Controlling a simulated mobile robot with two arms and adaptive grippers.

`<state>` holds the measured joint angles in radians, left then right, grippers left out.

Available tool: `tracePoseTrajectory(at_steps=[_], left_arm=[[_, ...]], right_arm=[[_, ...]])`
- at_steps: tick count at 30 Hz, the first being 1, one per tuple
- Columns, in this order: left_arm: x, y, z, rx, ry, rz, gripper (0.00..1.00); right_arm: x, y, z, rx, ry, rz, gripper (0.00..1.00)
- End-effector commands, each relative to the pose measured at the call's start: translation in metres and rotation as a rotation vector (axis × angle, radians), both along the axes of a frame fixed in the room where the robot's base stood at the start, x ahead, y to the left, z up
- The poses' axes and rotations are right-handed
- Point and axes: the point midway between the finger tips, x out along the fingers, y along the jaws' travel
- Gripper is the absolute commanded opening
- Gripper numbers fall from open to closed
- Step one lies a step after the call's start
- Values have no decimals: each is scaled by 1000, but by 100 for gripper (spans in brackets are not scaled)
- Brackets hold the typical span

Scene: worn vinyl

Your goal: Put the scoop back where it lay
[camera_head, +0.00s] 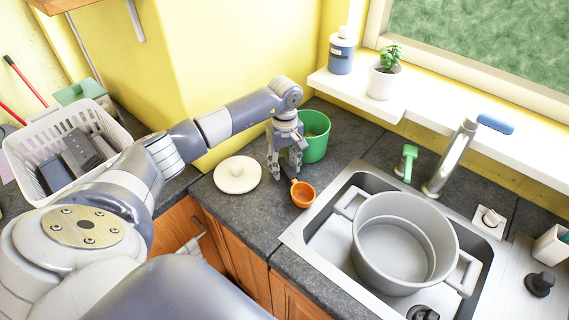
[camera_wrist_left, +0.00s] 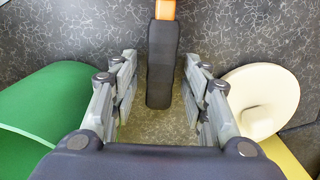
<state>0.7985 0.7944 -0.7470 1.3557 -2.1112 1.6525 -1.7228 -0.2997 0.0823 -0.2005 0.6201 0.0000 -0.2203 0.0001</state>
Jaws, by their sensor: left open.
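The scoop has an orange cup (camera_head: 303,194) and appears to lie on the dark countertop, left of the sink. Its black handle (camera_wrist_left: 163,65) runs between the spread fingers of my left gripper (camera_wrist_left: 160,95) in the wrist view, with a gap on both sides. In the head view my left gripper (camera_head: 285,170) points down just behind the cup. It is open. A green canister (camera_head: 318,137) stands open right behind the gripper, and a round cream lid (camera_head: 237,175) with a knob lies to its left. My right gripper is out of view.
A large grey pot (camera_head: 400,245) sits in the sink (camera_head: 330,243) at the right, near the tap (camera_head: 450,160). A white basket (camera_head: 45,135) stands at the left. A potted plant (camera_head: 383,80) and a blue bottle (camera_head: 341,52) stand on the sill. Counter in front of the lid is clear.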

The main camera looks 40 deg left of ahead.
Motion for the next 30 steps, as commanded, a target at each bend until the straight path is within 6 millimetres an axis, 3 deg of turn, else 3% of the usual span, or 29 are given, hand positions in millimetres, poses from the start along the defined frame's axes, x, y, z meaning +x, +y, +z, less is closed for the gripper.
tracePoseTrajectory(at_steps=[5,7,21,30], left_arm=[[0,0,5,0,-1,0,42],[2,0,12,1,-5,-1,42],[1,0,103,0,-4,-1,42],[1,0,123,0,0,0,42]], right_arm=[[0,0,5,0,0,0,40],[0,0,-4,0,0,0,40],[0,2,-34,2,0,-2,40],[0,3,-37,4,0,-3,40]])
